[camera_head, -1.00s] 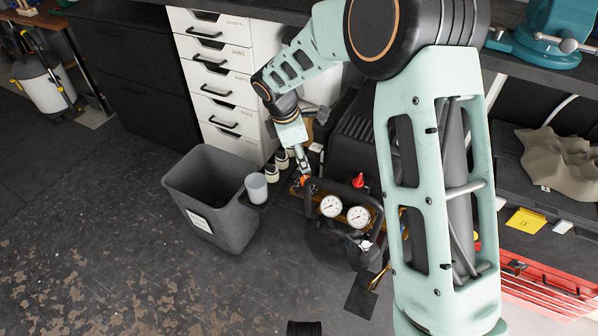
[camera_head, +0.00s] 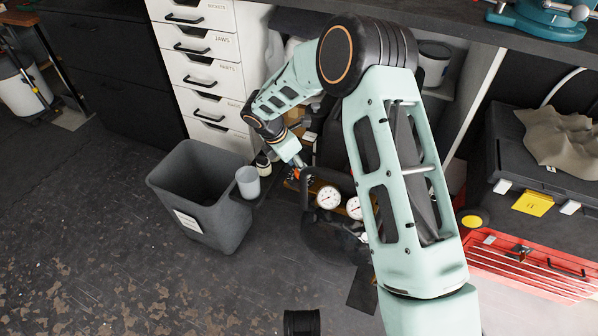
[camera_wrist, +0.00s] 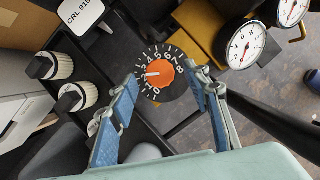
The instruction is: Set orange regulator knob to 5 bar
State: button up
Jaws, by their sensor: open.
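The orange regulator knob (camera_wrist: 160,74) sits on a black dial face with white numbers (camera_wrist: 152,52) running from 0 to 8. A short pale mark on the knob points left, toward the low numbers, around 2; the exact value is hard to read. My gripper (camera_wrist: 163,80) is open, with one blue-padded finger on either side of the knob, and the knob shows between them. I cannot tell whether either finger touches it. In the head view my gripper (camera_head: 301,162) is over the knob, of which only a small orange patch (camera_head: 297,173) shows.
Two white gauges (camera_head: 328,197) stand right of the knob on the dark compressor (camera_head: 330,236). Black-and-cream knobs (camera_wrist: 76,97) lie left in the wrist view. A grey bin (camera_head: 205,238) with a cup (camera_head: 248,183) beside it stands to the left. Drawers (camera_head: 203,75) rise behind.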

jog(key=shift+x, duration=0.85)
jog(key=shift+c, duration=0.3)
jog(key=c, duration=1.1)
